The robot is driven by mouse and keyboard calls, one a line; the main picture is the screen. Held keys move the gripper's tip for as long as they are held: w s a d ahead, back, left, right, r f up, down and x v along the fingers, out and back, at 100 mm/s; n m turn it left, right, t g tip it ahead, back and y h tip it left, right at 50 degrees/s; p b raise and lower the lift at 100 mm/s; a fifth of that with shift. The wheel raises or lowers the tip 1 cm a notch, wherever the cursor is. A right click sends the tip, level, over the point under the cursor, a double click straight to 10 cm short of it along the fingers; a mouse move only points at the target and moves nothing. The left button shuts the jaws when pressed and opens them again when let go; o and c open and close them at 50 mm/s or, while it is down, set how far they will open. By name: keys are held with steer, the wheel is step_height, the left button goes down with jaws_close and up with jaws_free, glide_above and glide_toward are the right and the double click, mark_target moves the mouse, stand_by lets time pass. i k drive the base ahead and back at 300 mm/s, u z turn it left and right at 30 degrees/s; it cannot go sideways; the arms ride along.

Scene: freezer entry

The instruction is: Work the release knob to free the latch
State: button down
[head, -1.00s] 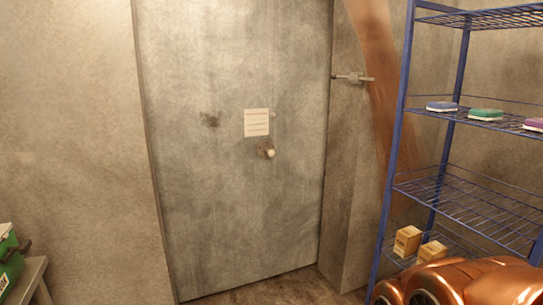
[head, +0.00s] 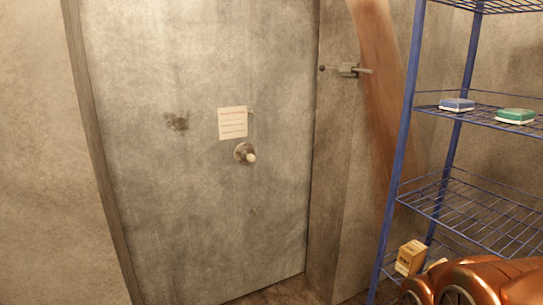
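A round release knob (head: 250,157) with a pale end sits on a metal plate on the grey door (head: 210,210), just below a paper notice (head: 232,123). A metal latch (head: 349,70) with a dark ball end is mounted at the door's right edge, on the frame, near the top of the view. The door looks shut. My gripper is not in view; only copper-coloured parts of my own arm show at the lower right.
A blue wire shelf rack (head: 396,160) stands on the right, holding a blue-and-white box (head: 457,105), a green-and-white box (head: 516,116) and a cardboard carton (head: 410,258). The space in front of the door looks clear.

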mark_target(250, 158)
steer(key=u, duration=0.25)
steer(key=i, duration=0.95)
steer(key=u, duration=0.9)
steer(key=i, duration=0.45)
steer(key=u, duration=0.35)
